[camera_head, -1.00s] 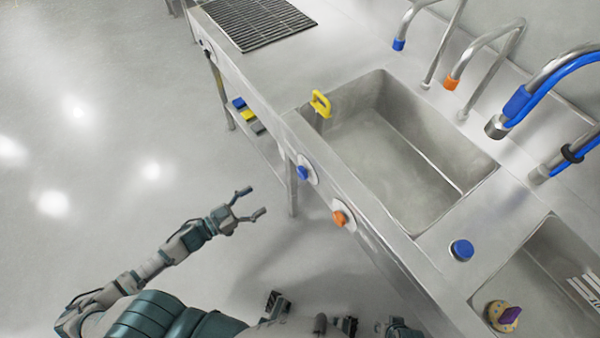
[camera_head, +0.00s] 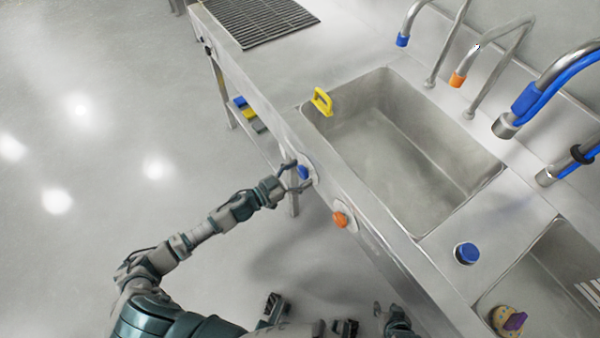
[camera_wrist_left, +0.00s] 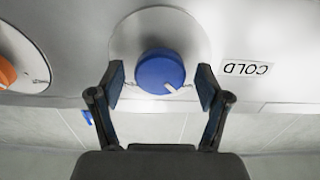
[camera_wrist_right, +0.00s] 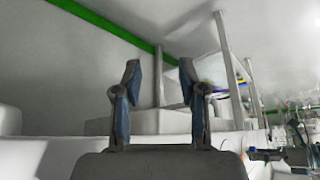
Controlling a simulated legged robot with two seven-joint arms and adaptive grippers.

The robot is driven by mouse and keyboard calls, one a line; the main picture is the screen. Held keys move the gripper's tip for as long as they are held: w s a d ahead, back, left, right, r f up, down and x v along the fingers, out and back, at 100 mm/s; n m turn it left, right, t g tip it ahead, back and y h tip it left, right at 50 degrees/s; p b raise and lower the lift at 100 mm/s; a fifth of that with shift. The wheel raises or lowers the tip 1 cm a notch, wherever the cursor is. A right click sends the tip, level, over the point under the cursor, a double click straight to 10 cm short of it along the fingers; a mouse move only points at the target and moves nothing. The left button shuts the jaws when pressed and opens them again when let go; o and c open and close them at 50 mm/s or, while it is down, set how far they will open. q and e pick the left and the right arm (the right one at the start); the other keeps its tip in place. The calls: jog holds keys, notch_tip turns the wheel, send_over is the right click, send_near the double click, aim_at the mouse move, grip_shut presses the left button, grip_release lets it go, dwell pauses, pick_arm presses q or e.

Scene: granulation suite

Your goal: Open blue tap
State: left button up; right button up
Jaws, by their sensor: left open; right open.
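The blue tap knob (camera_head: 303,172) sits on a round plate on the front panel of the steel sink unit. In the left wrist view the blue knob (camera_wrist_left: 160,70) lies between the fingertips, with a gap on each side, beside a label reading COLD. My left gripper (camera_head: 296,177) is open around the knob; it also shows in the left wrist view (camera_wrist_left: 161,86). My right gripper (camera_wrist_right: 160,80) is open and empty in the right wrist view. In the head view it is low, near the bottom edge.
An orange knob (camera_head: 340,219) is on the same panel to the right of the blue one. Above are the sink basin (camera_head: 400,140) with a yellow handle-like item (camera_head: 321,101) on its rim, and several spouts. A blue round cap (camera_head: 466,253) is on the counter. Open floor lies left.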

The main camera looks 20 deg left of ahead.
pick_arm(q)
jog(key=shift+w, duration=0.1)
jog(key=shift+c, duration=1.2)
jog(key=c, duration=0.9)
